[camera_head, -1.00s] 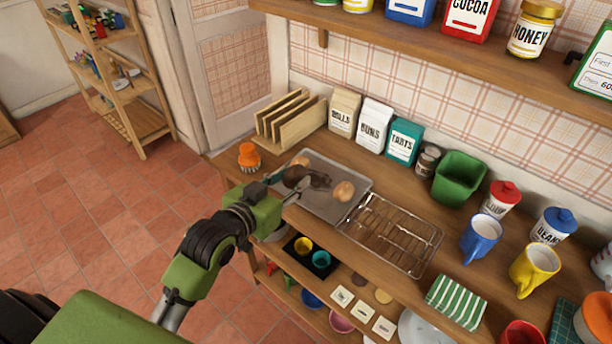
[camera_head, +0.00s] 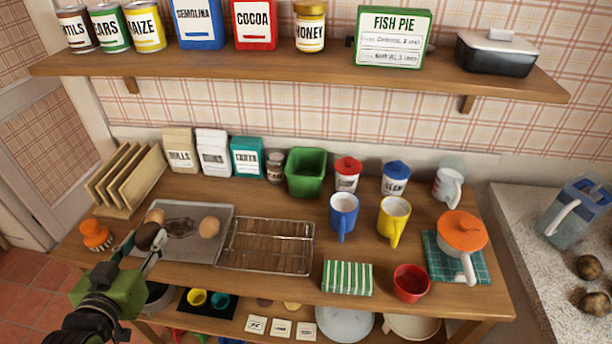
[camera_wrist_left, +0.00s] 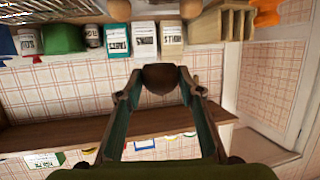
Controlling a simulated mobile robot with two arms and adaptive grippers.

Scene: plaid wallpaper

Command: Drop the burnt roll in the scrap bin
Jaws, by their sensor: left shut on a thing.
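My left gripper (camera_head: 143,246) is shut on the burnt roll (camera_head: 147,235), a dark brown round roll, over the left part of the grey tray (camera_head: 222,214). The left wrist view, upside down, shows the roll (camera_wrist_left: 160,78) between the two fingertips. Two lighter rolls are on the tray: one at right (camera_head: 209,227) and one at the back left (camera_head: 154,215), partly hidden by the held roll. A dark patch marks the tray between them. A green open-topped bin (camera_head: 305,173), probably the scrap bin, stands at the back of the counter. My right gripper is out of view.
A wire rack (camera_head: 266,246) lies right of the tray. A wooden rack (camera_head: 125,180) and an orange-topped item (camera_head: 96,234) are at left. Bags stand along the wall left of the bin, with a small jar (camera_head: 275,166) beside it. Canisters and a blue mug (camera_head: 343,216) are right. A shelf (camera_head: 300,72) overhangs.

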